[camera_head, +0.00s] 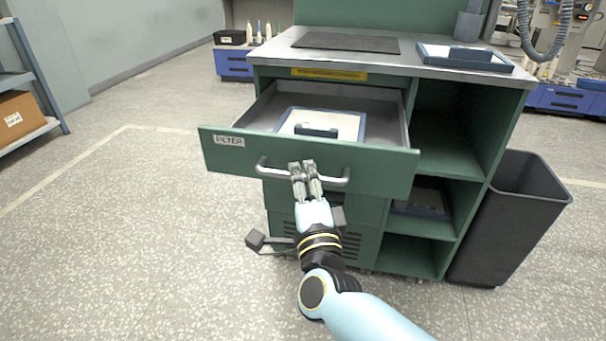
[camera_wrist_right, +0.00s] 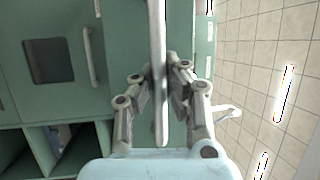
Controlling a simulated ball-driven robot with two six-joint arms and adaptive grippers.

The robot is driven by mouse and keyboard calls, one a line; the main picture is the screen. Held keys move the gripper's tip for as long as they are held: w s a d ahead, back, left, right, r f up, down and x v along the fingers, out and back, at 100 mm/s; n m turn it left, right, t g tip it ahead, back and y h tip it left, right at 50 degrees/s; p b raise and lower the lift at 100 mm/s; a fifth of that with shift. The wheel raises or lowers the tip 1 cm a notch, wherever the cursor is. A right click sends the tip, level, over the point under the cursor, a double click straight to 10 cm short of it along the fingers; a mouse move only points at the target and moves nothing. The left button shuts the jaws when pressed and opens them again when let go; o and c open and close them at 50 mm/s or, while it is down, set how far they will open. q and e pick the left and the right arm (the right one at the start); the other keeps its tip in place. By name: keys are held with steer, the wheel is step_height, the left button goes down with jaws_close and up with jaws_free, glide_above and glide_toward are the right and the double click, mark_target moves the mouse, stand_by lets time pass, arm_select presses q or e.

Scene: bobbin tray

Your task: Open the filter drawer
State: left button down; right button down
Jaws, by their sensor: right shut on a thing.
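The green filter drawer (camera_head: 380,171), labelled FILTER, is pulled well out of the workbench cabinet. A white tray with a blue rim (camera_head: 362,126) lies inside it, with a dark blue block (camera_head: 316,131) on it. My right gripper (camera_head: 304,168) is shut on the drawer's metal bar handle (camera_head: 262,168), near the middle of the bar. In the right wrist view the handle (camera_wrist_right: 157,60) runs between the two fingers of the gripper (camera_wrist_right: 160,85). My left gripper is not in view.
A dark mat (camera_head: 346,43) and a blue-rimmed tray (camera_head: 466,57) lie on the cabinet top (camera_head: 300,58). Open shelves (camera_head: 440,160) are right of the drawer. A dark bin (camera_head: 510,220) stands at the right.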

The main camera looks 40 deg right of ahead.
steer(key=shift+s+a+f, duration=0.15)
steer(key=shift+f, duration=0.05)
